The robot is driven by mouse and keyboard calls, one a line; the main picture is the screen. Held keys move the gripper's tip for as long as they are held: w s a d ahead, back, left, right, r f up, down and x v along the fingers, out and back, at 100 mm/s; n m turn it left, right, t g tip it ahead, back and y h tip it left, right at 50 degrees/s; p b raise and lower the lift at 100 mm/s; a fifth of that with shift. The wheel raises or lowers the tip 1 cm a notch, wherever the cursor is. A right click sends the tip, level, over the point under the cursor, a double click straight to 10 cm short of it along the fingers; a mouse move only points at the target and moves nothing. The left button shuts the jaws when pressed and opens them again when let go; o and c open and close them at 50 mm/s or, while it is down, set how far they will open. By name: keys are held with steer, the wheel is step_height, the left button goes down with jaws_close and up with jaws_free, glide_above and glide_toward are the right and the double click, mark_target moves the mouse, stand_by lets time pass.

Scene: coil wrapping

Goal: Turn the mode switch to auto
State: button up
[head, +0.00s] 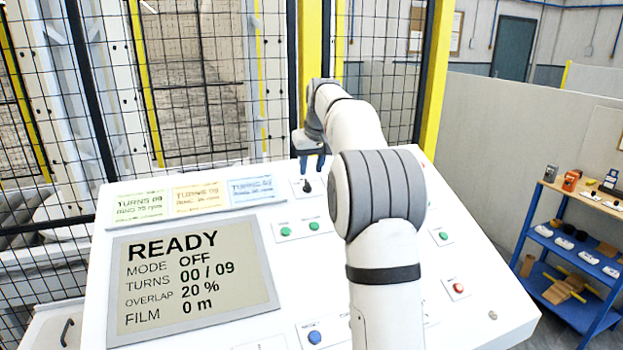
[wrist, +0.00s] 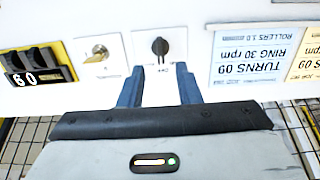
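The mode switch appears to be the black rotary knob (head: 307,187) on a white plate at the panel's upper edge. The wrist view shows the knob (wrist: 160,46) upright, with a small label below it, too small to read surely. My gripper (head: 309,163) is above the knob in the head view. In the wrist view its two blue fingers (wrist: 159,70) are apart, with the knob just beyond the gap between their tips and nothing held. The display screen (head: 195,268) reads READY, MODE OFF, TURNS 00 / 09.
Green buttons (head: 286,231) and a red button (head: 458,288) sit lower. A mesh fence (head: 220,90) stands behind the panel.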

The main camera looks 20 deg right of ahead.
mark_target(308, 183)
steer(key=shift+x, duration=2.7)
jaws_close()
